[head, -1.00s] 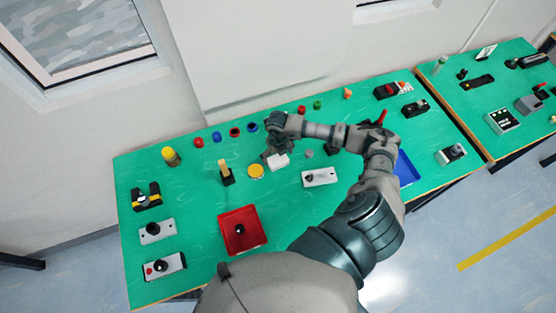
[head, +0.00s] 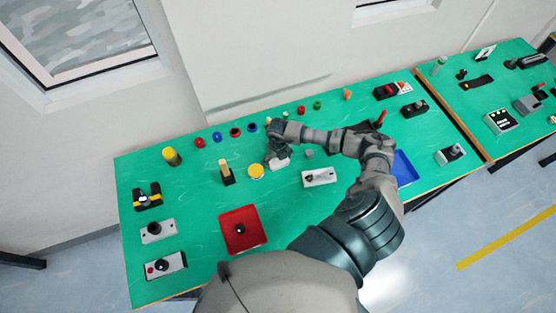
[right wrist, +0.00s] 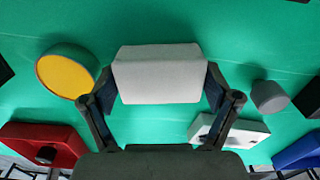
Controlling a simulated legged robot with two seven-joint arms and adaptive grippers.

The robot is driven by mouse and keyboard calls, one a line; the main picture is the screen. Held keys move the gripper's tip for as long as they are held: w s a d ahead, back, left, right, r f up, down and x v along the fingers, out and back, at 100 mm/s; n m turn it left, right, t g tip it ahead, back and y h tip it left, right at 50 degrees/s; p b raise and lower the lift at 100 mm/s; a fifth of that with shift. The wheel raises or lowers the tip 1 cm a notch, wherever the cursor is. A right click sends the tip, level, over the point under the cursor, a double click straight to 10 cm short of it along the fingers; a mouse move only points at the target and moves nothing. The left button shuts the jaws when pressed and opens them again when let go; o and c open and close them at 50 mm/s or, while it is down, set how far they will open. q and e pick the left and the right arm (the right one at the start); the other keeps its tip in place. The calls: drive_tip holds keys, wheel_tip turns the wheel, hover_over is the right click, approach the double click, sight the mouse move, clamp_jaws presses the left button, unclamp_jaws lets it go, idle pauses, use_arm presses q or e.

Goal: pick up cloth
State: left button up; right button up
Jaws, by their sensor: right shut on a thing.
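The cloth is a white, block-like piece (right wrist: 158,74) between the fingers of my right gripper in the right wrist view. It also shows in the head view (head: 279,164), partly hidden under the gripper. My right gripper (head: 276,157) is over the middle of the green table, with its fingers (right wrist: 158,93) shut on the white cloth, one on each side. I cannot tell whether the cloth touches the table. My left gripper is not in view.
A yellow-topped round thing (head: 256,171) is close on the left. A grey switch plate (head: 319,177) is on the right. A red tray (head: 241,247) is nearer the front and a blue tray (head: 405,170) lies right, beside my arm. Several coloured buttons line the back.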

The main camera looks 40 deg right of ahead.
drive_tip(key=shift+w+r, duration=0.1)
drive_tip(key=shift+r, duration=0.4)
wheel_tip(320, 180, up, 2)
drive_tip(key=shift+r+b, duration=0.1)
drive_tip(key=shift+b, duration=0.45)
drive_tip(key=s+a+b, duration=0.1)
drive_tip(key=s+a, duration=0.1)
drive_tip(key=s, duration=0.3)
drive_tip(key=s+a+r+b, duration=0.1)
drive_tip(key=s+a, duration=0.1)
drive_tip(key=s, duration=0.3)
drive_tip(key=s+a+b, duration=0.1)
drive_tip(key=s+a, duration=0.1)
drive_tip(key=s, duration=0.3)
drive_tip(key=shift+a+r, duration=0.1)
drive_tip(key=shift+r, duration=0.3)
